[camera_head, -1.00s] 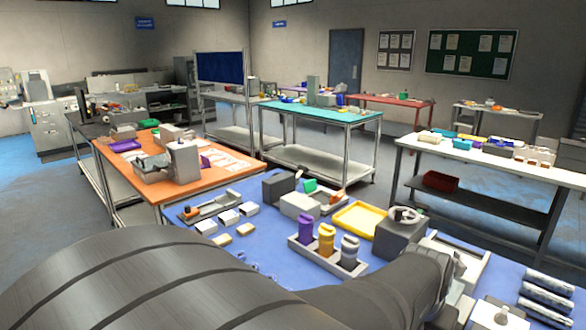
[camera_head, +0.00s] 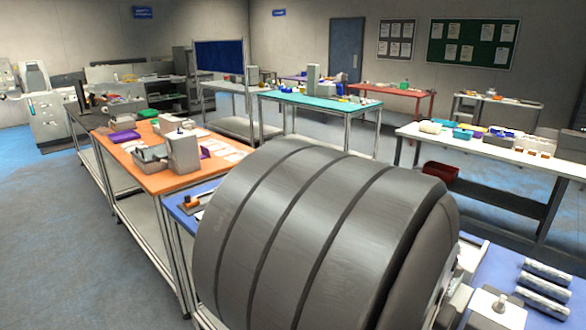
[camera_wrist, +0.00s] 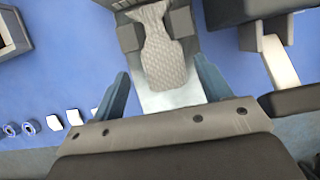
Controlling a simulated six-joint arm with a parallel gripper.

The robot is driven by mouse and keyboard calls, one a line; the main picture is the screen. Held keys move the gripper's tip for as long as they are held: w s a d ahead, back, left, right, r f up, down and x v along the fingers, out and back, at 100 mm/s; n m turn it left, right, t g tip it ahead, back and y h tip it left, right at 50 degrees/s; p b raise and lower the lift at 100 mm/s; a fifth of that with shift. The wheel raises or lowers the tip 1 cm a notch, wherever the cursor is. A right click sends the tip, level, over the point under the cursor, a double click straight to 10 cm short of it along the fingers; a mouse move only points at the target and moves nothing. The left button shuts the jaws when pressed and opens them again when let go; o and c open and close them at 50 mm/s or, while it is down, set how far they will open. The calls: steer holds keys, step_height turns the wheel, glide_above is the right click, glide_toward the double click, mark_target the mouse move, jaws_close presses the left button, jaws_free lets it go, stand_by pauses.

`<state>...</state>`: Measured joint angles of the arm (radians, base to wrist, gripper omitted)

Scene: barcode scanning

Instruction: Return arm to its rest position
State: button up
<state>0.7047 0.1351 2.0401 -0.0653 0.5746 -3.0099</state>
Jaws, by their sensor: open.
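My gripper (camera_wrist: 160,68) shows in the wrist view with its two blue-grey fingers spread apart. It is open. A grey textured, bottle-shaped item (camera_wrist: 164,62) lies in line with the gap between the fingers, with grey blocks on both sides of its upper part. How far it is from the fingertips I cannot tell. A pale plate shows below it. In the head view my large grey arm covers the middle of the blue worktable (camera_head: 515,262), and the gripper is hidden there.
In the wrist view, small white pieces (camera_wrist: 73,117) and blue-and-white rings (camera_wrist: 29,126) lie on the blue surface at left. A dark grey fixture (camera_wrist: 250,12) stands at upper right. In the head view, silver cylinders (camera_head: 545,287) lie at right. An orange table (camera_head: 165,178) stands at left.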

step_height(320, 180, up, 4)
steer(key=shift+f, duration=0.1)
steer(key=shift+a+r, duration=0.1)
steer(key=shift+r, duration=0.15)
steer(key=s+r+m+g, duration=0.2)
steer(key=r+m+g, duration=0.1)
steer(key=m, duration=0.7)
steer(key=s+r+m+g+y, duration=0.1)
steer(key=s+r+m+g, duration=0.1)
steer(key=m, duration=0.9)
steer(key=shift+s+a+r+g, duration=0.25)
steer(key=shift+s+r+g, duration=0.2)
steer(key=shift+g, duration=0.65)
